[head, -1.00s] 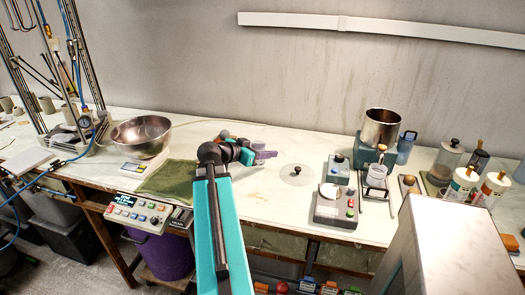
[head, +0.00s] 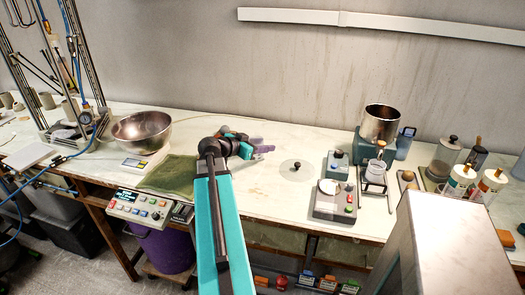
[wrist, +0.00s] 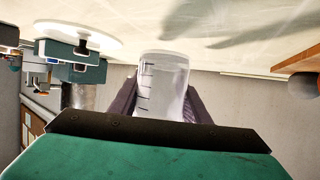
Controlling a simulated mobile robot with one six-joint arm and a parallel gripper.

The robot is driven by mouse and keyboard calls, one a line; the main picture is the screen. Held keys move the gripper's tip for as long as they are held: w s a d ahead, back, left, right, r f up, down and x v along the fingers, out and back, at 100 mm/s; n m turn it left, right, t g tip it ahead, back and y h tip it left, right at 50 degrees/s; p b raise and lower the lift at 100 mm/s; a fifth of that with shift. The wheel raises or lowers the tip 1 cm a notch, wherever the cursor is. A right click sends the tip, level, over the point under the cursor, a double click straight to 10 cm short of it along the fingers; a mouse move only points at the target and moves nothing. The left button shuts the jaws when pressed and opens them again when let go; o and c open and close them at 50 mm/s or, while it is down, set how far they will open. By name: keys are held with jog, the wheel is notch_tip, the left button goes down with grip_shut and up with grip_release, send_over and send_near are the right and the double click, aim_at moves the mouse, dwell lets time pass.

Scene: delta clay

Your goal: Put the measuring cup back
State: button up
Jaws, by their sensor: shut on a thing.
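The measuring cup (wrist: 163,75) is clear, with dark graduation marks on its side. In the wrist view it sits between the two dark fingers of my gripper (wrist: 162,103), which is shut on it. In the head view my gripper (head: 264,149) is over the middle of the bench, left of a round clear lid (head: 286,172) with a dark knob. The cup cannot be made out in the head view; the arm and fingers may hide it.
A steel bowl (head: 141,134) and a green mat (head: 170,176) are left of my arm. A grey scale-like device (head: 334,204), a steel pot (head: 381,124) and several jars stand to the right. The bench (head: 270,205) has bare room around the lid.

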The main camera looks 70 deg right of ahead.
jog(key=shift+f+p, duration=0.35)
jog(key=shift+f, duration=0.95)
jog(key=shift+f, duration=0.15)
jog(key=o, duration=1.1)
jog(key=shift+r, duration=0.2)
jog(key=b+v, duration=0.3)
jog(key=v, duration=0.9)
jog(key=shift+w+f, duration=0.1)
